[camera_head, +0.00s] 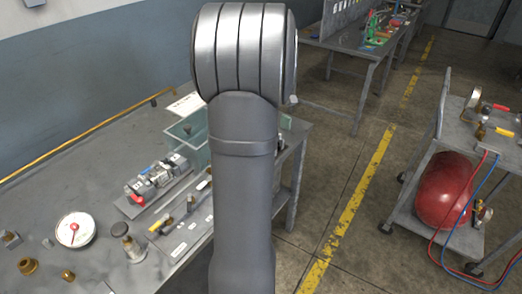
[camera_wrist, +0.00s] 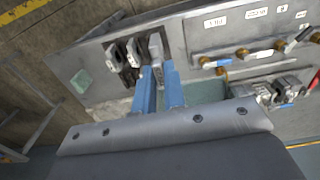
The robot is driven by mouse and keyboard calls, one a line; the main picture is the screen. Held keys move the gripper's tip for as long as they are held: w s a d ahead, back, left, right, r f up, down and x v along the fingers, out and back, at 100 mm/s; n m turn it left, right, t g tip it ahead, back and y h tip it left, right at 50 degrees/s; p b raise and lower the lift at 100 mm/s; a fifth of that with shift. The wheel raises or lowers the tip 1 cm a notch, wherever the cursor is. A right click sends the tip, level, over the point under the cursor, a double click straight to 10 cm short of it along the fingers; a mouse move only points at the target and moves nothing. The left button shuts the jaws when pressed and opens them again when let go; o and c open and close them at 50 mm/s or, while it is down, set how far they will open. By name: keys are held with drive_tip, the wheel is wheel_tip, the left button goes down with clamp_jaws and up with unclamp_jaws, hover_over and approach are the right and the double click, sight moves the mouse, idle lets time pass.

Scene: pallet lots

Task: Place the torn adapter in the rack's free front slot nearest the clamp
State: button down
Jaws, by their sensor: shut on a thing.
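My gripper (camera_wrist: 160,88) shows in the wrist view as two blue fingers pointing away from the camera, close together over the bench. I cannot identify the clamp for certain. In the head view my arm hides the gripper and what it holds.
A labelled panel with brass fittings (camera_wrist: 240,53) lies right of the fingers. A grey valve assembly with a red end (camera_head: 155,180) stands on the bench, with a dial gauge (camera_head: 75,229) to its left. A teal pad (camera_wrist: 82,82) lies left. A cart carries a red tank (camera_head: 447,190).

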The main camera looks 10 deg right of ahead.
drive_tip(key=s+d+f, duration=0.2)
drive_tip(key=s+d, duration=0.2)
drive_tip(key=d, duration=0.3)
drive_tip(key=shift+w+a+f, duration=1.3)
drive_tip(key=shift+a+f, duration=0.05)
drive_tip(key=shift+f, duration=0.45)
drive_tip(key=shift+w+a+f, duration=1.3)
drive_tip(key=shift+f, duration=0.45)
drive_tip(key=shift+w+a+f, duration=1.3)
drive_tip(key=shift+a+f, duration=0.05)
drive_tip(key=shift+f, duration=0.45)
drive_tip(key=shift+f, duration=0.1)
drive_tip(key=c, duration=1.5)
unclamp_jaws()
wheel_tip(320, 180, up, 12)
